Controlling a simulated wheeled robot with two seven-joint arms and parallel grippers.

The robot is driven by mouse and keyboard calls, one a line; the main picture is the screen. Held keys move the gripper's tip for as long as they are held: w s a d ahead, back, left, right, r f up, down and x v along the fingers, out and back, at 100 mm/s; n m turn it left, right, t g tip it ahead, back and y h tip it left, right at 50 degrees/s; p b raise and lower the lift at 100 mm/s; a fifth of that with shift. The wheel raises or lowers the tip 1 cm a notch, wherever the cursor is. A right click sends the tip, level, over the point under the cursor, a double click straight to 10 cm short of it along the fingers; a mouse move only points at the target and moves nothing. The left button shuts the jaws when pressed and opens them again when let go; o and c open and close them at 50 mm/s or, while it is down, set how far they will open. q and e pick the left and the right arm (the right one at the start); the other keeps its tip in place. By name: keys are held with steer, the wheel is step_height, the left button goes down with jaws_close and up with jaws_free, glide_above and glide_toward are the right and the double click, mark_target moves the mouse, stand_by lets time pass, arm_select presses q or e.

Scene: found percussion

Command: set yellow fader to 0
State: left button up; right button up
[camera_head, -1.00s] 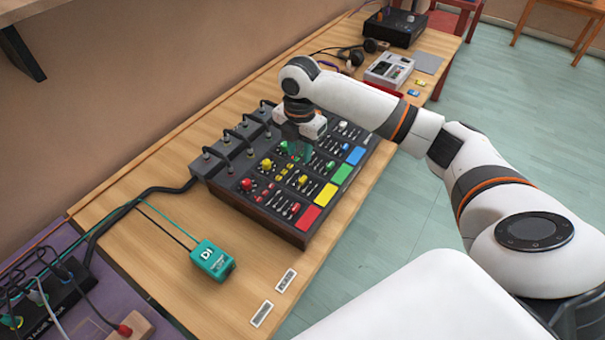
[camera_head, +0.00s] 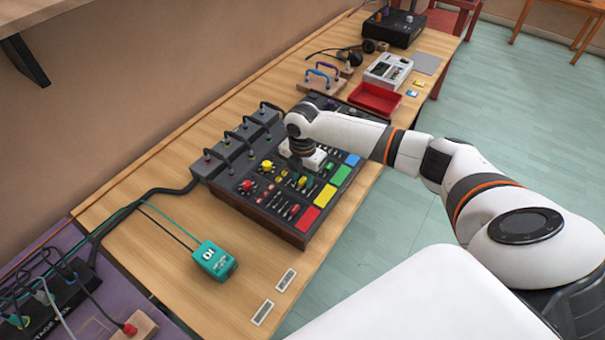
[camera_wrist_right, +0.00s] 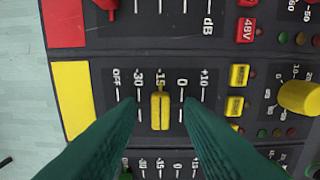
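The yellow fader cap (camera_wrist_right: 160,110) shows in the right wrist view, on the mixer's yellow channel at about the -15 mark. The 0 mark (camera_wrist_right: 182,83) is to its right in that view. My right gripper (camera_wrist_right: 161,107) is open, with one teal finger on each side of the cap and a visible gap on both sides. In the head view the mixer (camera_head: 262,215) sits on the wooden table, and my right gripper's body is over its middle, hiding that part. My left gripper is not in view.
Neighbouring channels lie close by, with a red fader cap (camera_wrist_right: 107,5) and a yellow knob (camera_wrist_right: 299,97). A teal DI box (camera_head: 213,260), a red tray (camera_head: 375,98) and a board with blue and purple handles (camera_head: 321,82) stand on the table.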

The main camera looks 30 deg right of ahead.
jaws_close()
steer(key=shift+w+a, duration=0.2)
steer(key=shift+w, duration=0.3)
steer(key=shift+w+a, duration=0.2)
steer(key=shift+w, duration=0.25)
jaws_free()
steer(key=shift+s, duration=0.15)
step_height(320, 180, up, 12)
steer(key=b, duration=0.2)
